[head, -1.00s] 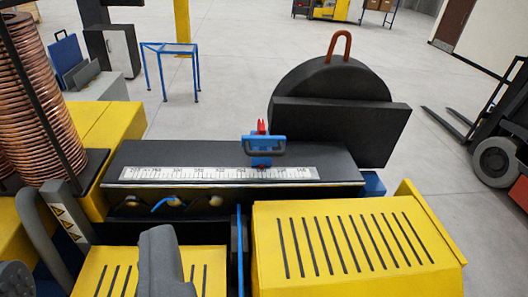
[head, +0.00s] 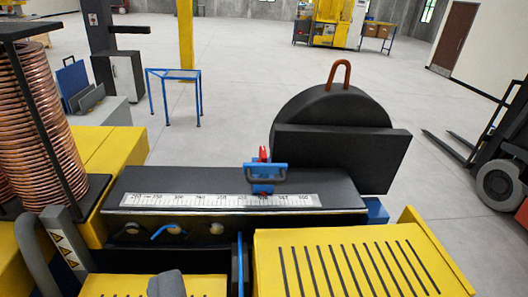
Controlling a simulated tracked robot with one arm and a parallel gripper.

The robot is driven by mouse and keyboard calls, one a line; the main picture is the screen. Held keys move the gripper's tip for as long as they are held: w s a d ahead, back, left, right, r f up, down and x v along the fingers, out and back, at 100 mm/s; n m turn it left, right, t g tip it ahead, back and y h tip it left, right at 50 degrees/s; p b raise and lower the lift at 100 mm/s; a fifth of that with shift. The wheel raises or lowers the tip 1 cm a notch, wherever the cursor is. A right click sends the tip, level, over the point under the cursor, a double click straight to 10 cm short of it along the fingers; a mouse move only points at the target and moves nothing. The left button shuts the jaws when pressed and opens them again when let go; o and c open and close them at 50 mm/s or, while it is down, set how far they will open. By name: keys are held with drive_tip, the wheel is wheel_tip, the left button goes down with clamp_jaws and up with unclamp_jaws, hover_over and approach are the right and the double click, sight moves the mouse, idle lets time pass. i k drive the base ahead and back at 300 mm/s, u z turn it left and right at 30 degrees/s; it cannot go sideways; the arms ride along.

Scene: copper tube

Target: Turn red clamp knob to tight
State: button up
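A small red knob (head: 263,153) stands upright on top of a blue clamp (head: 264,187) with a grey handle. The clamp sits on a black bench top (head: 210,180), over a white ruler strip (head: 190,200). The knob is too small to tell whether it is tight or loose. A dark grey blunt shape at the bottom edge may be part of my gripper (head: 167,286). It is well below and left of the clamp and touches neither clamp nor knob. Only its top shows, so I cannot tell open or shut.
A black half-round guard (head: 335,125) stands behind right of the clamp. A slotted yellow cover (head: 350,262) is in front. Copper coils (head: 38,125) on a dark rack stand left. A forklift (head: 498,170) is at right. Open floor lies behind the bench.

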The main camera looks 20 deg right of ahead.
sight(263, 156)
drive_tip(key=z, duration=2.6)
drive_tip(key=k, duration=0.9)
drive_tip(key=u, duration=1.65)
drive_tip(key=i, duration=1)
drive_tip(key=u, duration=0.05)
